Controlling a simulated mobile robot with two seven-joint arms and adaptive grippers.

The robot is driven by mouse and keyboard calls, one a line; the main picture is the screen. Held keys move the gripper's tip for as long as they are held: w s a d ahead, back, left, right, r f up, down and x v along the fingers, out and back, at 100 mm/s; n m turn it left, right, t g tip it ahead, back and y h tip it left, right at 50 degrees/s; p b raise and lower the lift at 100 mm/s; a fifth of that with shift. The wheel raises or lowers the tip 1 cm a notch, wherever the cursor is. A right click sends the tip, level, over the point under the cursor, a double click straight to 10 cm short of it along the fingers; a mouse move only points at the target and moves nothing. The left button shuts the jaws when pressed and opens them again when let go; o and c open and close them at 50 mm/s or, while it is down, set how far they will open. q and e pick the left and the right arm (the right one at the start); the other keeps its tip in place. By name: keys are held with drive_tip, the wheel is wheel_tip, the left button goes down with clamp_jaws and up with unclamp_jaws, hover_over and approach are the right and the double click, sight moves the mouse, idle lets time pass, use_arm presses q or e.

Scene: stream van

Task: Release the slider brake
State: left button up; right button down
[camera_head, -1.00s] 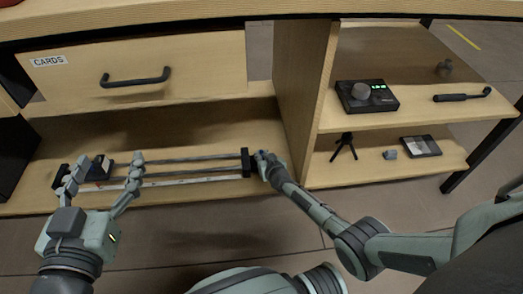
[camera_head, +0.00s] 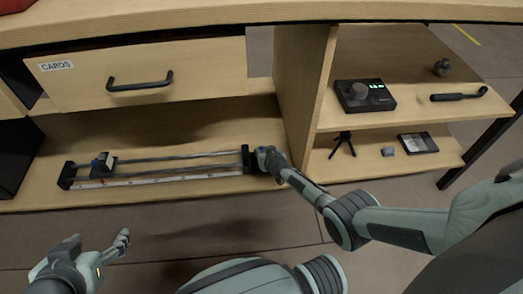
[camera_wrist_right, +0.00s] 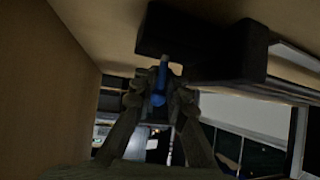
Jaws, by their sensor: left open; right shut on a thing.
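The slider (camera_head: 160,168) lies on the low wooden shelf, with two rails, a scale strip and dark end blocks. Its carriage (camera_head: 103,165) sits near the left end. My right gripper (camera_head: 265,158) is at the right end block (camera_head: 246,158). In the right wrist view its fingers (camera_wrist_right: 160,95) close around a blue lever (camera_wrist_right: 159,99), apparently the brake, beside a dark block (camera_wrist_right: 190,42). The fingers hide part of it in the head view. My left gripper (camera_head: 102,245) is open and empty, in front of the shelf and apart from the slider.
A drawer marked CARDS (camera_head: 145,75) is above the slider, and a vertical panel (camera_head: 302,95) stands right of it. The right shelves hold a control box (camera_head: 365,95), a black handle (camera_head: 459,95), a small tripod (camera_head: 343,143) and small items. Floor in front is clear.

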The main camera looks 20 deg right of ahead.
drive_tip(key=c, duration=1.6)
unclamp_jaws()
drive_tip(key=shift+o, duration=0.2)
drive_tip(key=shift+f, duration=0.1)
